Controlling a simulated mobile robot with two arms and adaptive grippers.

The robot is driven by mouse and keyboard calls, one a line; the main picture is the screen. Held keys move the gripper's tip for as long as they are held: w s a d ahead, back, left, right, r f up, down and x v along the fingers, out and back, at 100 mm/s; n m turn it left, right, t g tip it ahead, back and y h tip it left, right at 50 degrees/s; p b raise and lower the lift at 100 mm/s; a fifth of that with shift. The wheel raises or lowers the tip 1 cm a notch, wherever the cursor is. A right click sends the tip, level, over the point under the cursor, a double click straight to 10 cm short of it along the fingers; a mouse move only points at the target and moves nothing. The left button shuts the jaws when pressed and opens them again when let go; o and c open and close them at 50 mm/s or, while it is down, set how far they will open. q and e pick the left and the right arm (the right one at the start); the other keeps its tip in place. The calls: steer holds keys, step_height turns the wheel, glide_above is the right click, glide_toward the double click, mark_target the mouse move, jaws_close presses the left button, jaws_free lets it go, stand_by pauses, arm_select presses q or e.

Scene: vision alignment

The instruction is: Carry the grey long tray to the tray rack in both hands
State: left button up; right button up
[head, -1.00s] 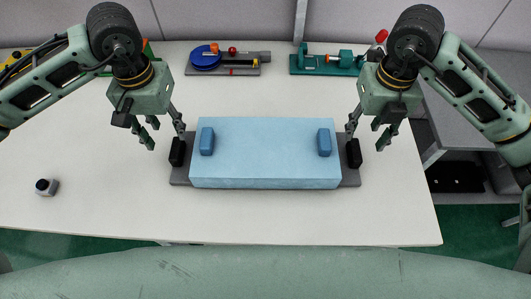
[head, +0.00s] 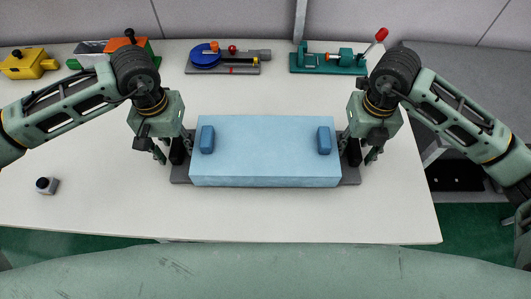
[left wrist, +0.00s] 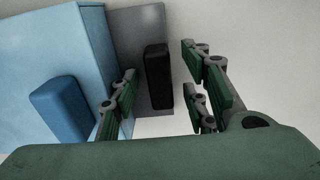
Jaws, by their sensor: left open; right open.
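The grey long tray (head: 180,178) lies on the white table, with a black handle at each end. A light blue block (head: 265,150) with two darker blue grips covers its middle. My left gripper (head: 172,154) is open at the left black handle (head: 177,151). In the left wrist view, this black handle (left wrist: 157,75) stands between the spread fingers of my left gripper (left wrist: 160,98), with gaps on both sides. My right gripper (head: 361,157) is open at the right black handle (head: 354,152). I cannot make out a tray rack.
On the white table (head: 110,205), a blue-disc device (head: 206,57) and a green vice-like device (head: 335,60) stand at the back. A yellow box (head: 28,64) is at the back left. A small black-and-white piece (head: 47,186) lies left. A grey surface (head: 455,80) is at right.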

arm_select(q)
steer(key=shift+c, duration=0.5)
arm_select(e)
steer(key=shift+c, duration=0.5)
arm_select(q)
jaws_close()
arm_select(e)
jaws_close()
arm_select(q)
steer(key=shift+w+r, duration=0.2)
arm_select(e)
steer(key=shift+w+r, duration=0.2)
